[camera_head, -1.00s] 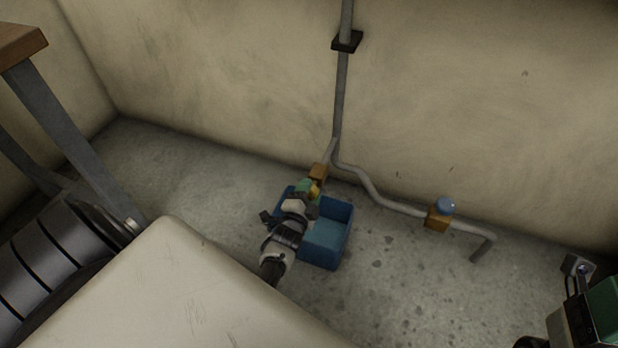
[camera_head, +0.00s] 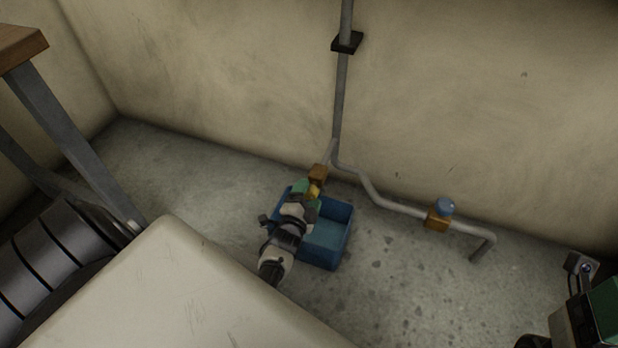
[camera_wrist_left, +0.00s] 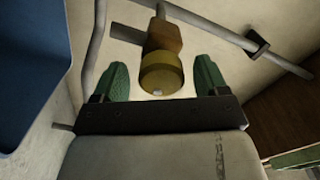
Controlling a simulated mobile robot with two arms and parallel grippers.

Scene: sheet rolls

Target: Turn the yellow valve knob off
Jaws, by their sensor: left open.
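The yellow valve knob (camera_wrist_left: 162,74) is a round cap on a brown valve block (camera_wrist_left: 164,38), seen in the left wrist view. In the head view a little of the yellow knob (camera_head: 314,192) shows just beyond my left gripper, in front of the brown block (camera_head: 318,173). My left gripper (camera_wrist_left: 158,80) is open, with one green finger on each side of the knob in the picture. I cannot tell whether the fingers touch it. In the head view my left gripper (camera_head: 306,190) partly covers the knob. My right gripper (camera_head: 600,305) is at the lower right edge, mostly cut off.
A blue open bin (camera_head: 340,235) stands on the floor below my left gripper and valve. A table leg (camera_head: 70,140) stands at left.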

